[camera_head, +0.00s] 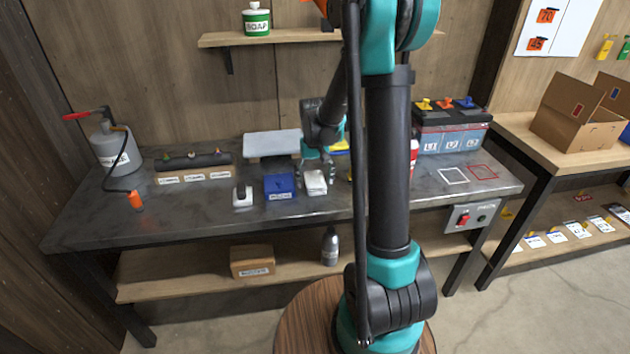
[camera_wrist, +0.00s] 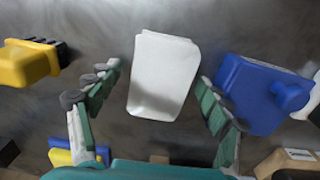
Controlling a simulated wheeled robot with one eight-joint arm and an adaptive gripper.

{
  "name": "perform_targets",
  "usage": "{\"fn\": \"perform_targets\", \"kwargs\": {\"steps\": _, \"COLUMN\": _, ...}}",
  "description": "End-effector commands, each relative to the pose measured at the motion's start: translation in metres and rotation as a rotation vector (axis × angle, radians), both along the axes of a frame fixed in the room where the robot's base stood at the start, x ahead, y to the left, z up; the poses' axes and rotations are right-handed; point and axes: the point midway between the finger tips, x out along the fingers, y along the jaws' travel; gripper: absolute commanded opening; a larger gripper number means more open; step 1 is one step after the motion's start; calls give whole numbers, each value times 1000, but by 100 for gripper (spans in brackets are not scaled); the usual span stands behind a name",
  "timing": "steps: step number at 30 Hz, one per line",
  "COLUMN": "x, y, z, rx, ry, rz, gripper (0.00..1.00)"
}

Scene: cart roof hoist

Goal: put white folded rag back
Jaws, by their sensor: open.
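The white folded rag (camera_head: 315,183) lies on the dark workbench (camera_head: 215,219), right of the blue box. In the wrist view the rag (camera_wrist: 162,76) lies flat between the fingers. My gripper (camera_wrist: 153,93) is open, with one finger on each side of the rag and a gap visible on the left; the right finger is very close to its edge. I cannot tell whether they touch. In the head view my gripper (camera_head: 317,170) is just above the rag and partly hides its far side.
A blue box (camera_head: 279,186) stands close beside the rag; it also shows in the wrist view (camera_wrist: 250,95). A yellow-and-black object (camera_wrist: 30,62) lies on the other side. A battery-like block (camera_head: 449,130) and white and red outlined squares (camera_head: 453,176) are at the bench's right.

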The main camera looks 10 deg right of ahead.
Motion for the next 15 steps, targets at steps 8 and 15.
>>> {"fn": "perform_targets", "kwargs": {"steps": 8, "x": 0, "y": 1, "z": 39, "rx": 0, "ry": 0, "rz": 0, "gripper": 78}}
{"fn": "perform_targets", "kwargs": {"steps": 15, "x": 0, "y": 1, "z": 86, "rx": 0, "ry": 0, "rz": 0, "gripper": 78}}
